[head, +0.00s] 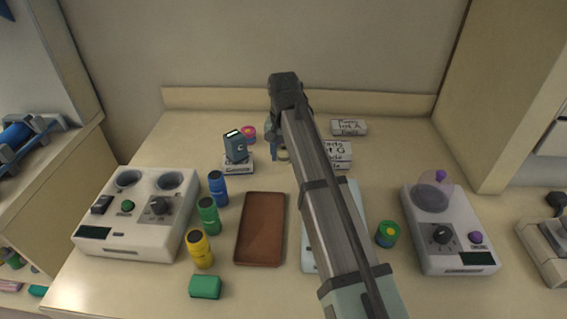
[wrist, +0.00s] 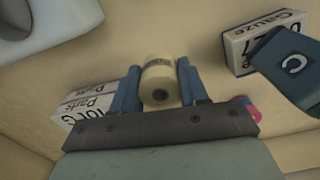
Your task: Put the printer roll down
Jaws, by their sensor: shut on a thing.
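The printer roll (wrist: 159,75) is a small cream cylinder with a dark core hole. In the wrist view it sits between the two blue fingers of my gripper (wrist: 158,84), which is shut on it. In the head view the roll (head: 283,155) shows only in part beside a blue finger, at the back middle of the counter. My arm hides much of the gripper there. I cannot tell whether the roll touches the counter.
Left of the roll stands a gauze box (head: 238,166) with a dark blue block (head: 236,146) on it, and a pink roll (head: 248,133) behind. Lettered boxes (head: 338,150) stand right. A brown tray (head: 261,230) lies in front, with bare counter between.

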